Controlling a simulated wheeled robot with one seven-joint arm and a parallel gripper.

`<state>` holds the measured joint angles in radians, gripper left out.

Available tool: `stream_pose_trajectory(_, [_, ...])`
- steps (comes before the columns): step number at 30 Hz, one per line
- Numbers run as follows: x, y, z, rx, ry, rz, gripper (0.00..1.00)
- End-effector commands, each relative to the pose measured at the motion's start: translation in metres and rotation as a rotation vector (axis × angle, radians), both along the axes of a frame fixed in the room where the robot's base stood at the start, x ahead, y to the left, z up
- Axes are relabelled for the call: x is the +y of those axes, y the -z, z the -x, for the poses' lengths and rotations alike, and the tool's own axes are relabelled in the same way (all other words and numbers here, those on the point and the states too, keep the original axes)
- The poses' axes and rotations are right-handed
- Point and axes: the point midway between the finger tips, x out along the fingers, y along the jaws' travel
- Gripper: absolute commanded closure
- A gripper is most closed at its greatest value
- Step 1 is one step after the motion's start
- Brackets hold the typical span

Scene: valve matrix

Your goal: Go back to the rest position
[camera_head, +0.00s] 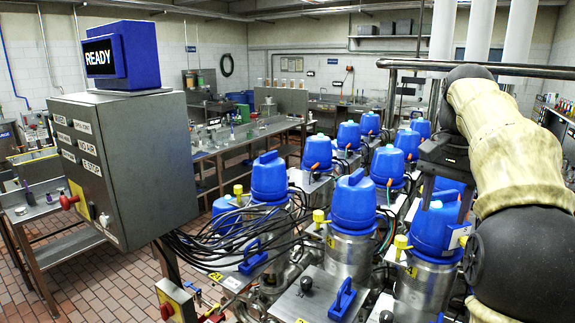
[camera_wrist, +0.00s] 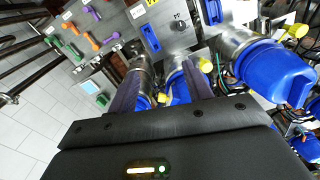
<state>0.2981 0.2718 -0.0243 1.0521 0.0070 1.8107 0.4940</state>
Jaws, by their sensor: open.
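My gripper (camera_head: 445,207) is at the right in the head view, pointing down with its two fingers apart. Its fingertips overlap the top of a blue-capped valve (camera_head: 432,238); I cannot tell whether they touch it. In the wrist view the two dark fingers of my gripper (camera_wrist: 163,72) stand apart, with blue and steel valve parts (camera_wrist: 178,88) showing between and beyond them. Nothing is seen held. My arm reaches in from the right edge of the head view.
Rows of blue-capped valves (camera_head: 352,203) with black cables fill the middle and right. A grey control box (camera_head: 150,160) carries a blue READY display (camera_head: 121,56). A dark rail (camera_head: 470,67) runs behind my arm. Tiled floor (camera_head: 100,270) is open at the left.

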Motion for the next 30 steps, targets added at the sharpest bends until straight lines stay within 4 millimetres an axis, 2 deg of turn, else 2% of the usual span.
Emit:
stream_pose_trajectory(8, [0.009, 0.028, -0.008, -0.011, -0.06, 0.004, 0.5])
stream_pose_trajectory(14, [0.019, 0.057, -0.013, -0.029, -0.125, 0.01, 0.5])
stream_pose_trajectory(17, [0.027, 0.079, -0.015, -0.038, -0.173, 0.013, 0.5])
stream_pose_trajectory(23, [0.051, 0.141, -0.01, -0.072, -0.303, 0.028, 0.5])
stream_pose_trajectory(30, [0.082, 0.217, 0.015, -0.115, -0.473, 0.048, 0.5])
